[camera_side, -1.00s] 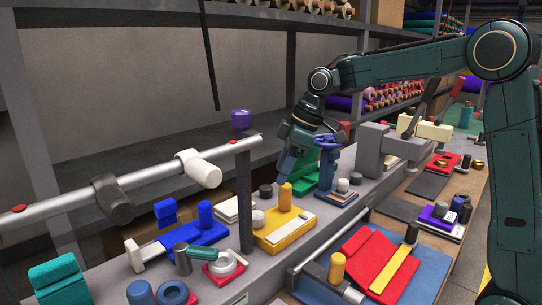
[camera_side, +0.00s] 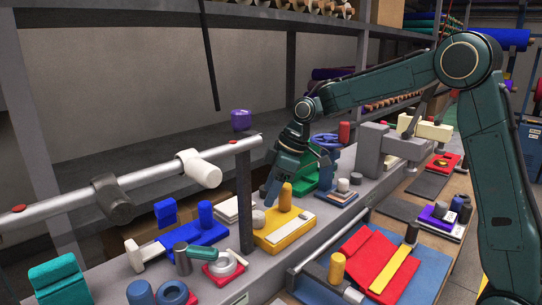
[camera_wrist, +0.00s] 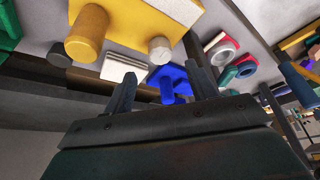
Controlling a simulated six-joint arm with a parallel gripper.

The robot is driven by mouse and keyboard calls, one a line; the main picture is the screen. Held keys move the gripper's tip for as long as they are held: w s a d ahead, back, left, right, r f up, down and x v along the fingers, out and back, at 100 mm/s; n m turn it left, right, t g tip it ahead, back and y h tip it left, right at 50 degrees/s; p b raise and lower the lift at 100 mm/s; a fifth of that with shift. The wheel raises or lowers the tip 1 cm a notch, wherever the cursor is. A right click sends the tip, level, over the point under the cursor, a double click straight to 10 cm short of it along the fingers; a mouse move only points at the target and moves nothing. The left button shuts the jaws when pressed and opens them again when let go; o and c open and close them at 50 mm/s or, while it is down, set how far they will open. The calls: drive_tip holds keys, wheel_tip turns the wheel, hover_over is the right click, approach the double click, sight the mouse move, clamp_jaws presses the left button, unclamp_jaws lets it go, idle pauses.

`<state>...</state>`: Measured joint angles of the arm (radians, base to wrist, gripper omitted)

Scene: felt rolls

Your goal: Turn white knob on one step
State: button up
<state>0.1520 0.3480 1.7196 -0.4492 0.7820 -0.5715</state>
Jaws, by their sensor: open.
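A small whitish round knob (camera_side: 258,219) sits at the left end of the yellow fixture (camera_side: 268,241), beside an upright yellow cylinder (camera_side: 285,197). In the wrist view the knob (camera_wrist: 160,50) shows above and beyond my fingers, against the edge of the yellow plate (camera_wrist: 130,20). My gripper (camera_side: 271,196) is above the back of the yellow fixture, close to the yellow cylinder in the side picture. Its two fingers (camera_wrist: 162,88) are apart with nothing between them in the wrist view. Another small white knob (camera_side: 343,185) stands on the blue fixture to the right.
A metal rail (camera_side: 140,178) with a white cylinder (camera_side: 202,170) runs across the left, beside a dark post (camera_side: 245,195). Blue blocks (camera_side: 200,230) lie left of the yellow fixture. A green block (camera_side: 318,180) and blue handwheel fixture (camera_side: 327,150) stand to the right.

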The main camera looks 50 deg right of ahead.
sight(259, 214)
drive_tip(key=shift+x, duration=3.95)
drive_tip(key=c, duration=1)
drive_tip(key=shift+m+h, duration=0.3)
drive_tip(key=shift+m, duration=0.4)
drive_tip(key=o, duration=1)
drive_tip(key=shift+r, duration=0.15)
